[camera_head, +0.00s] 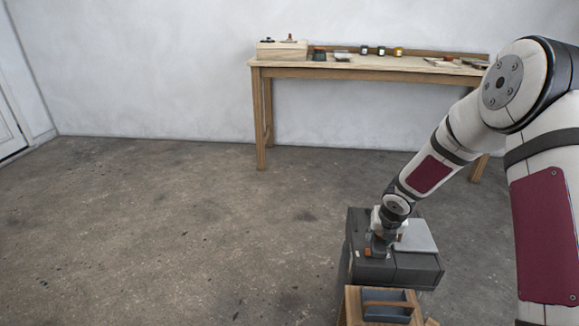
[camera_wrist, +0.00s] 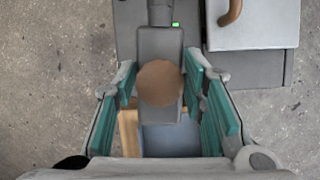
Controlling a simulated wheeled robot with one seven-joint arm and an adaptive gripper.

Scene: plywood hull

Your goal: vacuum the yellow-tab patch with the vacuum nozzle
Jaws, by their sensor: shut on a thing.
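My gripper (camera_wrist: 162,92) has its teal-padded fingers on either side of a grey block with a round brown top, which I take to be the vacuum nozzle (camera_wrist: 147,48). It is shut on this piece. In the head view my gripper (camera_head: 381,238) is low over a dark grey box, and an orange-brown part shows beside it. A small green light shows near the block's far end in the wrist view. I cannot make out the yellow-tab patch in either view.
The dark grey box (camera_head: 400,270) carries a light grey panel (camera_head: 417,238) with a brown handle. A wooden-edged caddy (camera_head: 352,309) with a blue-grey inside is in front. A wooden bench (camera_head: 350,73) with jars and small items stands at the wall. Floor at left is clear.

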